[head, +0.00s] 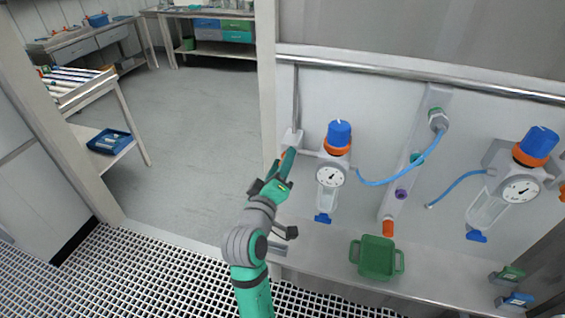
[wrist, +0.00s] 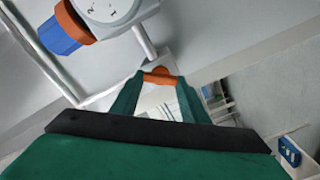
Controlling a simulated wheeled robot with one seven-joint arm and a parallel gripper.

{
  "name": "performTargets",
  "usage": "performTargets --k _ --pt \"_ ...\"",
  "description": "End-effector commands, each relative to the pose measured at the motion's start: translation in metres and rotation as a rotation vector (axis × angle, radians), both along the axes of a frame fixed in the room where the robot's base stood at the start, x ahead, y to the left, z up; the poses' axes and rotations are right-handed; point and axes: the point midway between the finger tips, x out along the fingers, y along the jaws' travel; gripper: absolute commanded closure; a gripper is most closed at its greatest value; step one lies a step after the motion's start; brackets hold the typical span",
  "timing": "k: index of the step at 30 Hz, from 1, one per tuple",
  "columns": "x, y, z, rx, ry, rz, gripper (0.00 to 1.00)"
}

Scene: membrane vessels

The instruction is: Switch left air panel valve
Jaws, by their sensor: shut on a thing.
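The left air panel has a regulator with a blue knob (head: 339,133), an orange collar and a round gauge (head: 331,176). To its left sits the valve with an orange handle (wrist: 160,77), on the pipe at the panel's left edge. My gripper (head: 287,158) reaches up to this valve, and its fingers cover most of it in the head view. In the wrist view my gripper (wrist: 158,84) has its two green fingers shut on the orange handle at their tips. The regulator's blue knob also shows there at upper left (wrist: 57,33).
A second regulator with a blue knob (head: 539,143) hangs at the right. A green tray (head: 376,256) stands on the ledge below. A blue hose (head: 400,178) runs from the left regulator to a port. Open floor (head: 190,130) lies left of the wall post.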

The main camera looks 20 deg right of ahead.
Motion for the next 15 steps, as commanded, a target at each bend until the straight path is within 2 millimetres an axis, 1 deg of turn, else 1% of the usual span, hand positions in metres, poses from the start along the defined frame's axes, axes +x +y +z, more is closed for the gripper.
performTargets --k 9,15 --pt "0.0005 0.0012 -0.0023 -0.215 0.147 0.001 0.82" --pt "0.0006 0.0015 -0.0029 -0.308 0.211 0.002 0.82"
